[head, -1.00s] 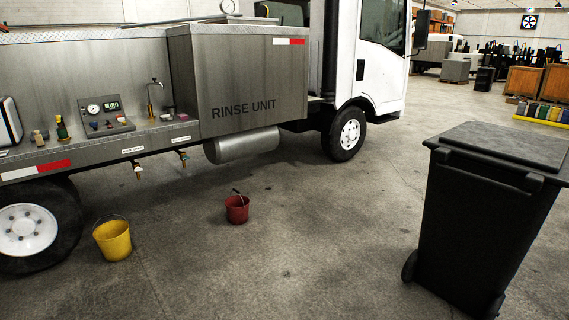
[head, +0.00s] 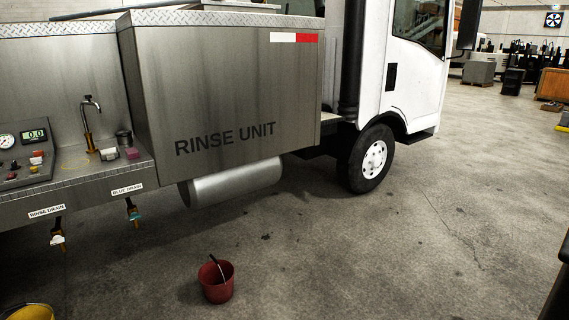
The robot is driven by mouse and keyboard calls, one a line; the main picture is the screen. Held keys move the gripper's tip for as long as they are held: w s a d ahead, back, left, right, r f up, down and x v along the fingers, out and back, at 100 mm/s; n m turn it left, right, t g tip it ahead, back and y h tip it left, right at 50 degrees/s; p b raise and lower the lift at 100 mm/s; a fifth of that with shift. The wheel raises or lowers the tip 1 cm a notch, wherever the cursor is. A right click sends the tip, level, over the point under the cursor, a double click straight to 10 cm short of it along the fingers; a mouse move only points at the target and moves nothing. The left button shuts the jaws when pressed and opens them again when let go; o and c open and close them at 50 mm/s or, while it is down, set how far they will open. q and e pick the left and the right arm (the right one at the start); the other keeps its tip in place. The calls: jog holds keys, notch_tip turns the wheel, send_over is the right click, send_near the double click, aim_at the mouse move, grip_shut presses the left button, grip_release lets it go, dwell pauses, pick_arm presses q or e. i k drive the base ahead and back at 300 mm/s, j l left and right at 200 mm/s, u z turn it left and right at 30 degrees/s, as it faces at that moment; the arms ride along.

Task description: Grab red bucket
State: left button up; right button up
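Nothing touches the bucket. It is in front of the truck's grey rinse unit. Neither of my grippers is in view.
The rinse unit truck (head: 230,100) spans the back, with a front wheel (head: 371,158) and two drain taps above the floor. A yellow bucket (head: 30,312) is cut off at bottom left. A black bin edge (head: 558,295) shows at right. Floor around the red bucket is clear.

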aim_at(216, 276)
jog(key=i+l+u, duration=0.1)
jog(key=i+u, duration=0.2)
jog(key=i, duration=0.2)
jog(key=i+l+u, duration=0.25)
jog(key=i, duration=0.25)
jog(key=i+l+u, duration=0.3)
jog(key=i, duration=0.2)
